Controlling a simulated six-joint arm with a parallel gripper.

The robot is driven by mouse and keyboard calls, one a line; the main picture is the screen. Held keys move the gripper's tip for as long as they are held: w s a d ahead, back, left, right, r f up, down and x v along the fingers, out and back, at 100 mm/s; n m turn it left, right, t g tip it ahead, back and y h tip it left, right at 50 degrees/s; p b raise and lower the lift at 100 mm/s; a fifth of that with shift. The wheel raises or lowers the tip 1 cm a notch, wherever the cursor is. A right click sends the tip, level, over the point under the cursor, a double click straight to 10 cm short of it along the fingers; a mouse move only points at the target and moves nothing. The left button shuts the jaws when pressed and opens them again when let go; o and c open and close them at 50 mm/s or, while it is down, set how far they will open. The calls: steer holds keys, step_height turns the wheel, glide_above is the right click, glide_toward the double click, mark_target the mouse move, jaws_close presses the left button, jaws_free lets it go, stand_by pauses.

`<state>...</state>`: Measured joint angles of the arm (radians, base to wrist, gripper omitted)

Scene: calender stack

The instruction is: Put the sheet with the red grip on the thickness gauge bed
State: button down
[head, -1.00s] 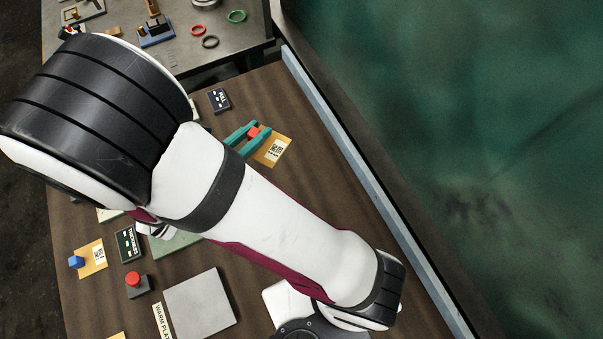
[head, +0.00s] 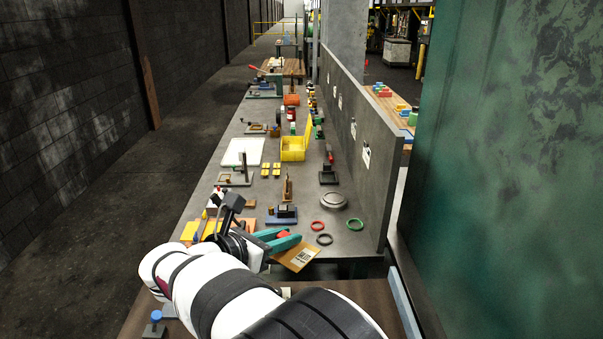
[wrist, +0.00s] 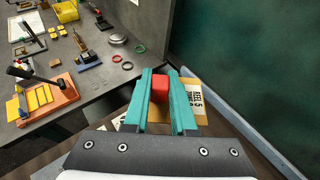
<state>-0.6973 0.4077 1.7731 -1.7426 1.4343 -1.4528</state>
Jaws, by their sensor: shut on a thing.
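My gripper (head: 283,239) has teal fingers and is shut on the red grip (head: 284,234) of an amber sheet (head: 300,256) with a white printed label. In the wrist view the red grip (wrist: 160,86) sits between the fingertips, and the sheet (wrist: 188,88) extends beyond them, partly hidden by the fingers. The sheet is held in the air at the near end of the grey bench. A blue-based stand with a brown upright (head: 282,215) is on the bench beyond my gripper. No readable label tells me which device is the thickness gauge.
Red (head: 318,226), black (head: 324,239) and green (head: 355,224) rings and a round grey disc (head: 334,201) lie on the bench (head: 352,250). An orange board with yellow strips (wrist: 44,98) lies left. A grey wall (head: 370,190) bounds the right side.

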steer(key=s+a+f+m+g+h, duration=0.1)
steer(key=s+a+f+m, duration=0.1)
steer(key=s+a+f, duration=0.3)
steer(key=s+a+f+m+g+h, duration=0.1)
steer(key=s+a+f+g, duration=0.1)
steer(key=s+a+f, duration=0.3)
steer(key=s+a+f+m+g+h, duration=0.1)
steer(key=s+a+f, duration=0.4)
steer(key=f, duration=0.7)
steer(key=shift+m+g+h, duration=0.4)
steer(key=shift+m+g, duration=0.2)
steer(key=shift+m, duration=0.2)
steer(key=shift+f, duration=3.2)
steer(key=shift+f, duration=0.5)
steer(key=c, duration=0.7)
jaws_free()
steer(key=shift+o, duration=0.2)
steer(key=shift+a, duration=0.1)
steer(key=v, duration=0.7)
steer(key=shift+a, duration=0.1)
